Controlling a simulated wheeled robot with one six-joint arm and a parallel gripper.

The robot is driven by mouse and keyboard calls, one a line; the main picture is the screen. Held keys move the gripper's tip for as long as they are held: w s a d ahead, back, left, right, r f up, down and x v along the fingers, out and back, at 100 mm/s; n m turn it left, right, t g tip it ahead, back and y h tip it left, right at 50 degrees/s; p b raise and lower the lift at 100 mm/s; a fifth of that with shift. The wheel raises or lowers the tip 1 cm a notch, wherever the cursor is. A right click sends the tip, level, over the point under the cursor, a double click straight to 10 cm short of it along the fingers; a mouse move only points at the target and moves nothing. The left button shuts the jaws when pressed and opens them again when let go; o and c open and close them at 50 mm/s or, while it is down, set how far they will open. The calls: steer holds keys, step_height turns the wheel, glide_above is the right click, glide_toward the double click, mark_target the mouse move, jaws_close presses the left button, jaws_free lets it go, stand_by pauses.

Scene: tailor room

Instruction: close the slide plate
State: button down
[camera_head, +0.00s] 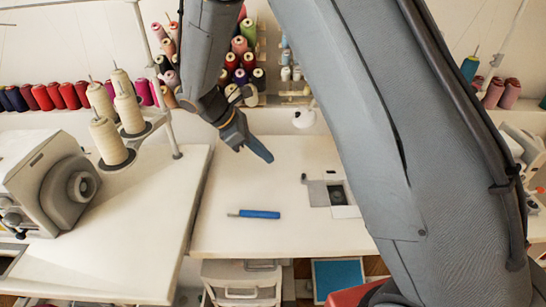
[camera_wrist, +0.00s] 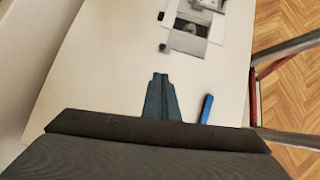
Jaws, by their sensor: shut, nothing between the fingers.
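The slide plate (camera_head: 318,193) is a flat grey metal plate set in the white sewing table. Beside it on the right is a dark opening (camera_head: 337,195), which is uncovered. The metal plate area also shows in the wrist view, with the dark opening (camera_wrist: 187,43) in it. My gripper (camera_head: 262,152) is shut and empty. It hangs above the table, behind and to the left of the plate in the head view, apart from it. In the wrist view, the closed fingers (camera_wrist: 161,80) point toward the plate area. My arm covers the table to the right of the plate.
A blue-handled tool (camera_head: 258,214) lies on the table (camera_head: 225,232) left of the plate; it also shows in the wrist view (camera_wrist: 207,108). A sewing machine (camera_head: 50,185) and thread cones (camera_head: 108,142) stand at left. The tabletop between tool and plate is clear.

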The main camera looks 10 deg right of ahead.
mark_target(315, 189)
steer(key=p+x, duration=0.1)
steer(key=x, duration=0.7)
steer(key=shift+s+d+f, duration=0.1)
steer(key=shift+s+d, duration=0.05)
steer(key=shift+d+f+p, duration=0.25)
steer(key=shift+d+p, duration=0.4)
steer(key=shift+d, duration=0.55)
steer(key=shift+d+f, duration=0.3)
steer(key=shift+d, duration=0.35)
steer(key=d, duration=0.3)
steer(key=s+d, duration=0.1)
steer(key=d, duration=0.2)
steer(key=shift+s+d+p, duration=0.2)
steer(key=shift+d+p, duration=0.1)
